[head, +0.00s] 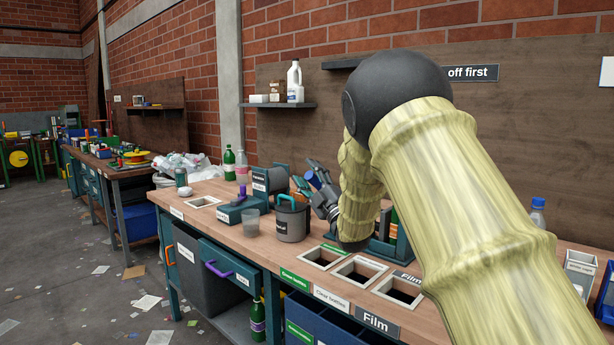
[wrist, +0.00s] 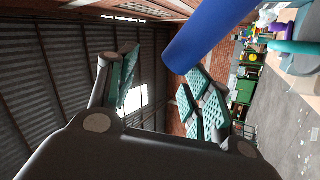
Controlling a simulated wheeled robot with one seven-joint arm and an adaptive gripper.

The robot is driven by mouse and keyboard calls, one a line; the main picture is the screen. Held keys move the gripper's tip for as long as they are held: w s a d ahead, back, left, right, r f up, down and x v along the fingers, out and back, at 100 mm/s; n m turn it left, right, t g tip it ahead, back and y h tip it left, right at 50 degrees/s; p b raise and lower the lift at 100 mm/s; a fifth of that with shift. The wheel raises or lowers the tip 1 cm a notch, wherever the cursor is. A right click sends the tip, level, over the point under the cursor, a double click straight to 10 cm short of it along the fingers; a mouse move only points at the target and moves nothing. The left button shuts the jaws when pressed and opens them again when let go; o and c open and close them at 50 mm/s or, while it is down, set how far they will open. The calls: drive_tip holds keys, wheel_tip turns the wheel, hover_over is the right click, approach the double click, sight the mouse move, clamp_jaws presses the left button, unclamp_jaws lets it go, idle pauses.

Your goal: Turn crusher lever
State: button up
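The crusher looks to be the teal and grey machine (head: 262,184) on the workbench; its label is too small to read surely. A blue lever grip (head: 313,180) shows beside my gripper (head: 318,190), right of the machine. In the wrist view the blue grip (wrist: 210,35) is large and close, slanting up and right beside the right-hand finger. My gripper (wrist: 158,95) is open, its teal-padded fingers apart with a gap between them. I cannot tell whether a finger touches the grip. The lever's lower end and pivot are hidden.
A grey pot with a teal handle (head: 292,222) and a clear cup (head: 251,223) stand in front of the machine. Labelled sorting openings (head: 322,257) lie along the bench front. Bottles (head: 229,161) stand at the back. My arm covers much of the bench's right side.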

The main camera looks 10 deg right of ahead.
drive_tip(key=s+a+r+b+v, duration=0.1)
drive_tip(key=b+v, duration=0.3)
drive_tip(key=v, duration=0.6)
drive_tip(key=shift+s, duration=0.2)
idle(0.9)
drive_tip(key=shift+a+f+b, duration=0.1)
drive_tip(key=shift+a+b, duration=0.1)
drive_tip(key=shift+b, duration=0.3)
